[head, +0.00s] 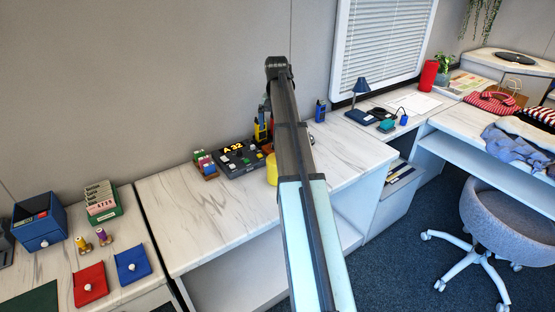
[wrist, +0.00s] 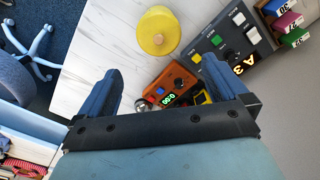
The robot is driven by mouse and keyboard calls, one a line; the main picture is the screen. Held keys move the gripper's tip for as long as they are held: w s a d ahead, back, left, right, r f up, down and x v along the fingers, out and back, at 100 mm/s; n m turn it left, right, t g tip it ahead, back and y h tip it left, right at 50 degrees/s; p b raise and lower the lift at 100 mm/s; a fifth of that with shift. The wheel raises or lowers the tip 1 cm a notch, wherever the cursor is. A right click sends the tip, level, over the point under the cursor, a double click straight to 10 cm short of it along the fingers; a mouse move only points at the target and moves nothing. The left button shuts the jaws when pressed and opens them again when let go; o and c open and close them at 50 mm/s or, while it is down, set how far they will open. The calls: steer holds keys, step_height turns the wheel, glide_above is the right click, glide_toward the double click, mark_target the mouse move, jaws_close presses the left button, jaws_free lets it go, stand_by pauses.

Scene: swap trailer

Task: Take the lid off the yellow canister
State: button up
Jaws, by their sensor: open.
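The yellow canister (wrist: 158,32) stands on the white marbled worktop, seen from above in the wrist view with a small knob on its round top. In the head view only a sliver of the canister (head: 272,170) shows beside my arm, which hides the rest. My gripper (wrist: 160,92) is open and empty, its two dark blue fingers spread apart. The canister lies beyond the fingertips in the wrist view, between their lines and apart from them. My gripper is hidden behind my arm in the head view.
An orange device with a green display (wrist: 172,90) lies close to the fingers. A dark panel with coloured buttons (head: 240,158) stands left of the canister, with small coloured blocks (head: 205,166) beside it. The worktop's front left (head: 195,220) is clear.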

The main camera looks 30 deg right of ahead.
step_height(320, 180, down, 13)
steer(key=shift+d+r, duration=0.1)
steer(key=shift+s, duration=0.1)
steer(key=c, duration=1)
stand_by(0.4)
